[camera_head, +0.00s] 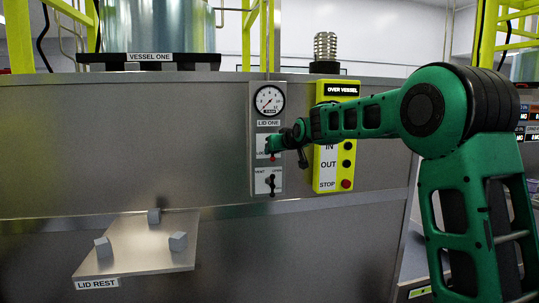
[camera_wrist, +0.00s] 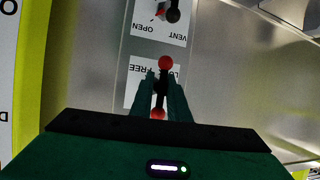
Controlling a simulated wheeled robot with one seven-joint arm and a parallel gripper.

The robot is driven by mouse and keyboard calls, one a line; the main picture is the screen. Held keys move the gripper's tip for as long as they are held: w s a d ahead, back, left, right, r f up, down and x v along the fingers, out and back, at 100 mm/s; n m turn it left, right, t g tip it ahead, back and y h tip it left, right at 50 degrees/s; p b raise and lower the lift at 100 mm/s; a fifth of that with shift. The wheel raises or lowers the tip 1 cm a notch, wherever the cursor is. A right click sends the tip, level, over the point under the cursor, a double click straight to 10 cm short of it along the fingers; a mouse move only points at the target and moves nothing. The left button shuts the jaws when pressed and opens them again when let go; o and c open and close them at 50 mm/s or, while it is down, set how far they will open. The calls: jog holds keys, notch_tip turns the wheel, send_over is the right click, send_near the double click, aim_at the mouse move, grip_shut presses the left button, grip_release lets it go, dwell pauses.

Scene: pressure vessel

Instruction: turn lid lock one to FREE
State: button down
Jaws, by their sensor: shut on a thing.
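The lid lock one plate (camera_head: 263,142) is on the grey LID ONE panel, under the gauge. In the wrist view the plate (camera_wrist: 134,92) is upside down, with FREE at left and the start of the lock word at right. The lock lever (camera_wrist: 165,63) is dark with red ends and stands almost along the picture's vertical between the words, its far end leaning slightly right. My gripper (camera_wrist: 162,80) has one finger on each side of the lever and is shut on it. In the head view my gripper (camera_head: 273,144) covers part of the plate.
Below the lock is the VENT/OPEN plate (camera_head: 268,181) with its own small handle. A pressure gauge (camera_head: 269,100) is above. The yellow OVER VESSEL button box (camera_head: 325,178) stands close at right. The LID REST shelf (camera_head: 130,262) with small blocks juts out at lower left.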

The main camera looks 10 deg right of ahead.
jog(key=c, duration=1.8)
grip_release()
jog(key=shift+a+r, duration=0.2)
jog(key=shift+r, duration=0.35)
jog(key=shift+f, duration=0.25)
jog(key=v, duration=1)
jog(key=shift+s+d, duration=0.1)
jog(key=shift+s, duration=0.25)
jog(key=s+d+f+m+g+h, duration=0.1)
jog(key=s+d+f+m+g, duration=0.1)
jog(key=s+d+f, duration=0.45)
jog(key=s+d+f+m+g+h, duration=0.1)
jog(key=s+d+f+g+h, duration=0.2)
jog(key=s, duration=0.7)
jog(key=s+d+f+m+g, duration=0.2)
jog(key=s+d+f, duration=0.4)
jog(key=s+f, duration=0.15)
jog(key=s+f+m+g, duration=0.1)
jog(key=s+f, duration=0.3)
jog(key=s, duration=0.6)
jog(key=s+f+m+g+y, duration=0.1)
jog(key=s+f+g, duration=0.2)
jog(key=s, duration=0.7)
jog(key=s+f+m+g, duration=0.1)
jog(key=s+f, duration=0.4)
jog(key=s, duration=0.5)
jog(key=shift+d+m+g+y, duration=0.3)
jog(key=shift+d+m+g, duration=0.1)
jog(key=shift+g, duration=0.2)
